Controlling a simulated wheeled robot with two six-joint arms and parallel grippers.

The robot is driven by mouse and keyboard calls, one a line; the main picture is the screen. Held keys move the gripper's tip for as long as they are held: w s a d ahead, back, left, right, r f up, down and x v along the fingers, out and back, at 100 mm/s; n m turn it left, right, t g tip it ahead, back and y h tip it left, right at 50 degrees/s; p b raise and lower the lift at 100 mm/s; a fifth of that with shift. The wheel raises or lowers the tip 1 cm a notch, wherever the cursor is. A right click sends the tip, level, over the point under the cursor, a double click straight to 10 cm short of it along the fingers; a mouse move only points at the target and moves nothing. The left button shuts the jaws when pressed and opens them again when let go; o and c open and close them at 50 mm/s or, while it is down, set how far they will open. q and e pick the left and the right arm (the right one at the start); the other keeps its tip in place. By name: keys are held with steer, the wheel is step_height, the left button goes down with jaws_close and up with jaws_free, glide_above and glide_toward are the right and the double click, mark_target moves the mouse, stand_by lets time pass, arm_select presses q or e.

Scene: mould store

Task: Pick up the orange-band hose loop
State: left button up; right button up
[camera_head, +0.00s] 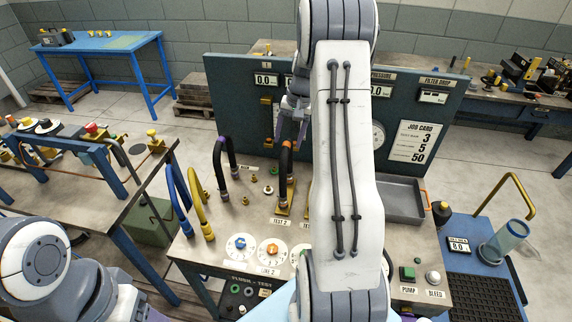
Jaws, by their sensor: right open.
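The orange-band hose loop (285,165) is a black arch with orange bands, standing upright on the bench (216,262) behind the TEST 2 label. My right gripper (290,135) points down from the raised right arm at the top of this loop. It is open. The fingers are small and partly hidden by my arm, so I cannot tell whether they touch the loop or straddle it. My left arm shows at the lower left, but its gripper is out of view.
A purple-band black loop (219,160), a yellow hose (196,190) and a blue hose (170,185) stand to the left. Round dials (239,246) sit in front. A gauge panel (235,85) rises behind. A grey tray (405,215) lies right of my arm.

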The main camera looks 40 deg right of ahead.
mark_target(287, 144)
steer(key=f, duration=0.1)
steer(key=f+p, duration=0.1)
steer(key=f, duration=0.1)
steer(key=shift+w+a+f, duration=0.1)
steer(key=shift+a+f, duration=0.1)
steer(key=shift+a, duration=0.2)
steer(key=shift+f, duration=0.25)
jaws_close()
arm_select(q)
steer(key=shift+r, duration=0.95)
arm_select(e)
steer(key=shift+r, duration=0.1)
steer(key=shift+d+r+b, duration=0.1)
steer(key=shift+r+b, duration=0.2)
steer(key=shift+r, duration=0.3)
step_height(287, 144, up, 2)
steer(key=shift+w+r+b, duration=0.1)
steer(key=shift+r+b, duration=0.15)
steer(key=shift+b, duration=0.4)
arm_select(q)
step_height(287, 144, down, 5)
steer(key=b, duration=0.3)
arm_select(e)
steer(key=s+d+r, duration=0.6)
steer(key=d+r, duration=0.1)
steer(key=d, duration=0.2)
steer(key=shift+s+d+r, duration=0.15)
steer(key=shift+d, duration=0.25)
